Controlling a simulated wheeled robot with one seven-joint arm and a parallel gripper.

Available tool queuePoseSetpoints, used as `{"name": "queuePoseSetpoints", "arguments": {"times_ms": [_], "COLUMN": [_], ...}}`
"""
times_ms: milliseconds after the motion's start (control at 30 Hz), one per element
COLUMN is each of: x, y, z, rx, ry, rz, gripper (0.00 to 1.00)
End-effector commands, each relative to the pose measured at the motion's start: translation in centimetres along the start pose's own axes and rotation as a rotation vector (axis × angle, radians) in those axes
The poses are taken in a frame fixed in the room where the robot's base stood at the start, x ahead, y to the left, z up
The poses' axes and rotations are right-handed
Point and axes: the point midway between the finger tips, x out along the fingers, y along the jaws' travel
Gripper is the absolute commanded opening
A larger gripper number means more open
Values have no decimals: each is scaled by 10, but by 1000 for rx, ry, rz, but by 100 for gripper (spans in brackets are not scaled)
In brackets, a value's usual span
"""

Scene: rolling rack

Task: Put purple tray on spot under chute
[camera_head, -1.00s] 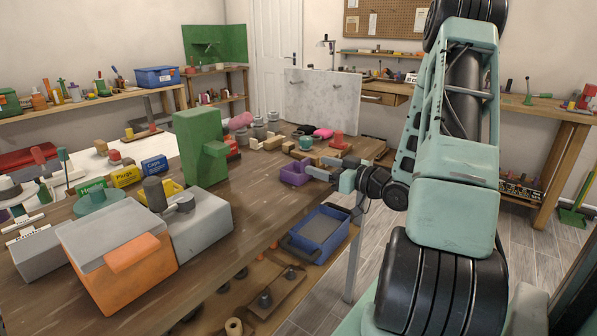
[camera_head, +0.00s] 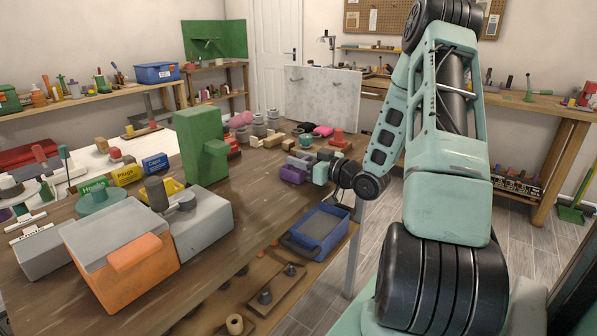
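The purple tray (camera_head: 291,174) sits on the right part of the wooden bench, near its edge. My gripper (camera_head: 305,164) is at the tray's right side, with its fingers at or over the tray's wall. The view is too small to show whether the fingers are apart or closed on the wall. A green upright block with a jutting piece (camera_head: 203,145) stands left of the tray. A grey box with an orange slanted front (camera_head: 122,262) stands at the near left. I cannot tell which is the chute, and no marked spot is clear.
A blue tray (camera_head: 318,229) sits on a lower level below the bench edge. Grey cylinders, wooden blocks and a red piece (camera_head: 337,138) stand behind the purple tray. The bench top (camera_head: 255,205) between the green block and the purple tray is clear.

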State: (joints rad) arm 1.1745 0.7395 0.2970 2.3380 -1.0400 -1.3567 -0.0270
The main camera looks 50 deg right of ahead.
Motion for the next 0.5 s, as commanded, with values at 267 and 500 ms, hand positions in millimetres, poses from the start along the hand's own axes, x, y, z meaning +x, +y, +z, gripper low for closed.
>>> {"name": "queuePoseSetpoints", "arguments": {"times_ms": [267,500], "x": [0,0], "y": [0,0], "z": [0,-7], "rx": [0,-2], "ry": [0,0], "rz": [0,0], "gripper": [0,0]}}
